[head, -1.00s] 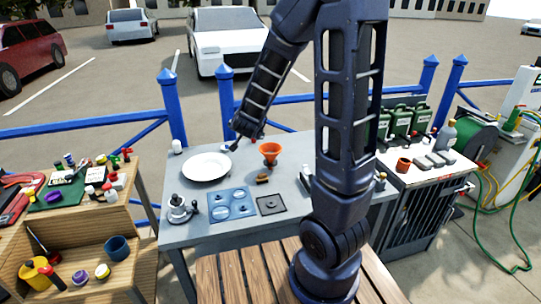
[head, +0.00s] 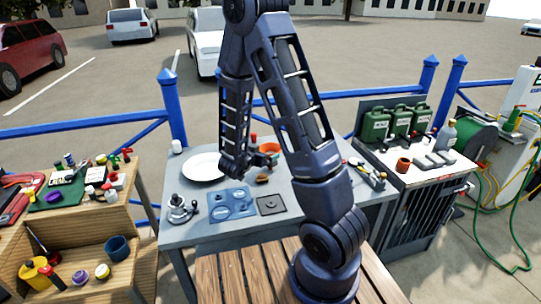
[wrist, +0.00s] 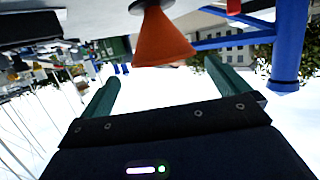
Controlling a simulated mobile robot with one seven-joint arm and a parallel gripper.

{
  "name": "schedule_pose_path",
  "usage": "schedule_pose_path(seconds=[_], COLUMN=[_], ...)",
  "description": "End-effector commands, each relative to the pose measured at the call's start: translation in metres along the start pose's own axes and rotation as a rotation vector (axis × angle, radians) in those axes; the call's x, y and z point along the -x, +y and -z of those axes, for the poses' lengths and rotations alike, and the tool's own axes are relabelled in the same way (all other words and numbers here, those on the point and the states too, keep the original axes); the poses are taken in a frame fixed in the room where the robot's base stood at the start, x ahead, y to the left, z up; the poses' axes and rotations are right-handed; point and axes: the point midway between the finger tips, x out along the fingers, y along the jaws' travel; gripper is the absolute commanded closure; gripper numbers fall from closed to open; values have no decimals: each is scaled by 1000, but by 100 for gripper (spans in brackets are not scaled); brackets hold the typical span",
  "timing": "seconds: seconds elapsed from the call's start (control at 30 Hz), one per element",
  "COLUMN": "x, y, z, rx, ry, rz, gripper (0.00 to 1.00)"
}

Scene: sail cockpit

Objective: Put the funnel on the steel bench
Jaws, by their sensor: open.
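The orange funnel (head: 270,147) stands on the grey table (head: 180,235), partly hidden by my arm in the head view. The wrist view also shows the funnel (wrist: 163,38), upside down in that picture, with its narrow end at a dark round base. My gripper (head: 268,160) is low over the table beside the funnel. Its two green fingers are apart and empty in the wrist view (wrist: 168,85). The funnel is ahead of the fingers, apart from them. A bench with a pale top (head: 428,180) stands to the right; I cannot tell which surface is the steel bench.
A white plate (head: 200,167), a blue mat (head: 232,204) and a dark square plate (head: 271,205) lie on the grey table. Green cans (head: 375,126) and an orange cup (head: 403,165) are on the right bench. A wooden shelf unit (head: 110,225) stands left.

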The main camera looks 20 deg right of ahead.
Motion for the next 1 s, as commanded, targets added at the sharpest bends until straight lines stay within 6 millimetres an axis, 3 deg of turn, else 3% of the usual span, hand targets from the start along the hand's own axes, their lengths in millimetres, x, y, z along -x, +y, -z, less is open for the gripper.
schedule_pose_path(seconds=[0.13, 0.37, 0.7, 1.0], x=[-19, -33, -74, -80], y=[0, 0, -4, -3], z=[-1, -2, -7, -7], rx=[-1, 0, -2, -1], ry=[-2, -1, -2, -2], rz=[-2, -1, 1, 1], gripper=[0, 0, 0, 0])
